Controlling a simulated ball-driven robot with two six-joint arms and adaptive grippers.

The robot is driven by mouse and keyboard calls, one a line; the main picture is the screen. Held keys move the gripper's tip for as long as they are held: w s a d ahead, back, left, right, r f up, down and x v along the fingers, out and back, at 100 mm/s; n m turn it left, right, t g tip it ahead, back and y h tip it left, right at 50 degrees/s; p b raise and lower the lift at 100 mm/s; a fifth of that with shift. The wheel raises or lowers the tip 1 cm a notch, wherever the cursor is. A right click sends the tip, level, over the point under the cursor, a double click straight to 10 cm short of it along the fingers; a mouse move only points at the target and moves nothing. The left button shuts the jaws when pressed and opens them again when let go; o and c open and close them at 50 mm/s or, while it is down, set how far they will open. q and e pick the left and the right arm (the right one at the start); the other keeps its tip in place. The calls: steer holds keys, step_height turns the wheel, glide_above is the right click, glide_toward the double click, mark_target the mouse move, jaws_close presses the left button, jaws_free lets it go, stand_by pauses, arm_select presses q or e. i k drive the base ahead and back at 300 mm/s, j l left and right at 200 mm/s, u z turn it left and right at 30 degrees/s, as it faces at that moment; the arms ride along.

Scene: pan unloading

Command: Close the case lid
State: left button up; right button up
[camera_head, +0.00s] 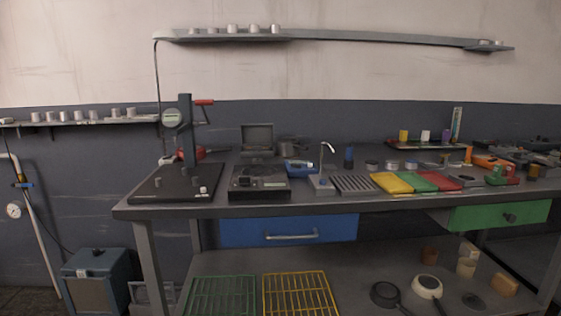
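A small dark grey case (257,151) stands toward the back of the workbench, left of centre. Its lid (257,136) stands upright, so the case looks open. What is inside it is too small to tell. In front of it lies a flat black unit (259,181) with items on top; I cannot tell whether it belongs to the case. Neither of my grippers is in view.

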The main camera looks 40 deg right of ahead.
mark_target(250, 133)
steer(key=z, duration=1)
steer(key=j+u, duration=0.2)
